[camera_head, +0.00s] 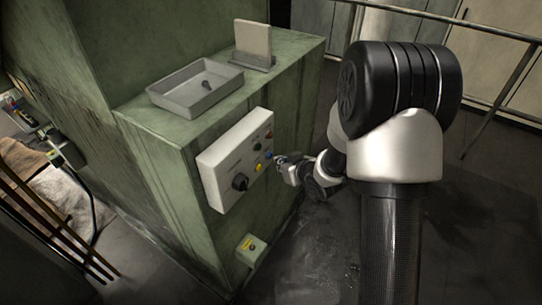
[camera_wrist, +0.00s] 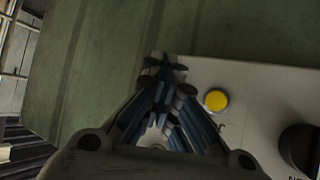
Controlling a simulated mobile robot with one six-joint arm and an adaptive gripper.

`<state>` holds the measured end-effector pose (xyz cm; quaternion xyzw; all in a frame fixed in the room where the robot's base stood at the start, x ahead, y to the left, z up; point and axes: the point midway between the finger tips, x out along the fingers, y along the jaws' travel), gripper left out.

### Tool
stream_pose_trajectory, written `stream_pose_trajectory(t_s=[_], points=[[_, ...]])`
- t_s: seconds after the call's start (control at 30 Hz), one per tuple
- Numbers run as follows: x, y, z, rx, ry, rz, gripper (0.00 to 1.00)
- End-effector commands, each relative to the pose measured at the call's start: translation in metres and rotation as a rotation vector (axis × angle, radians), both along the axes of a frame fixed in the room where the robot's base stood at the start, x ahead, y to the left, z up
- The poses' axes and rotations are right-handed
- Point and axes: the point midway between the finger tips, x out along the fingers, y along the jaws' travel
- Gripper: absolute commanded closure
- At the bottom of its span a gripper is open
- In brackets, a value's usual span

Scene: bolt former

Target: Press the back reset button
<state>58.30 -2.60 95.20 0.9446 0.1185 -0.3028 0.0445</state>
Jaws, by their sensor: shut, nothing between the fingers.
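A light grey control panel (camera_head: 222,163) is mounted on the side of the green machine and also shows in the wrist view (camera_wrist: 262,82). It carries a black knob (camera_head: 240,182), a yellow button (camera_head: 258,167), a small blue spot (camera_head: 268,156) and several small controls above. I cannot read which is the back reset button. My gripper (camera_head: 279,160) is at the panel's right edge. In the wrist view my shut, empty gripper (camera_wrist: 165,70) is over the panel's corner, left of the yellow button (camera_wrist: 216,100). The black knob (camera_wrist: 299,148) is further right. The fingers hide part of the panel; contact is unclear.
A grey tray (camera_head: 190,98) with a small dark object and an upright plate in a holder (camera_head: 252,45) stand on the machine's green top. A small box with a yellow label (camera_head: 251,249) sits low on the machine. A railing (camera_head: 455,20) runs behind.

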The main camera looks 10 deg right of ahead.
Motion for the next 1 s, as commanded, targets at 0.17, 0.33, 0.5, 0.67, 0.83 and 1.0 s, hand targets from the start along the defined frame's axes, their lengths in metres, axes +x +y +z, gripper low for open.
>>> stream_pose_trajectory(t_s=[0.17, 0.33, 0.5, 0.67, 0.83, 1.0], points=[[0.0, 0.0, 0.0, 0.0, 0.0, 0.0, 1.0], [-0.002, -0.003, 0.0, 0.0, 0.0, -0.001, 1.0], [-0.014, -0.015, 0.0, 0.0, 0.001, -0.003, 1.0], [-0.025, -0.026, 0.0, -0.001, 0.0, -0.003, 1.0], [-0.034, -0.035, 0.0, 0.0, 0.0, -0.001, 1.0], [-0.036, -0.036, 0.0, 0.0, -0.001, 0.0, 1.0]])
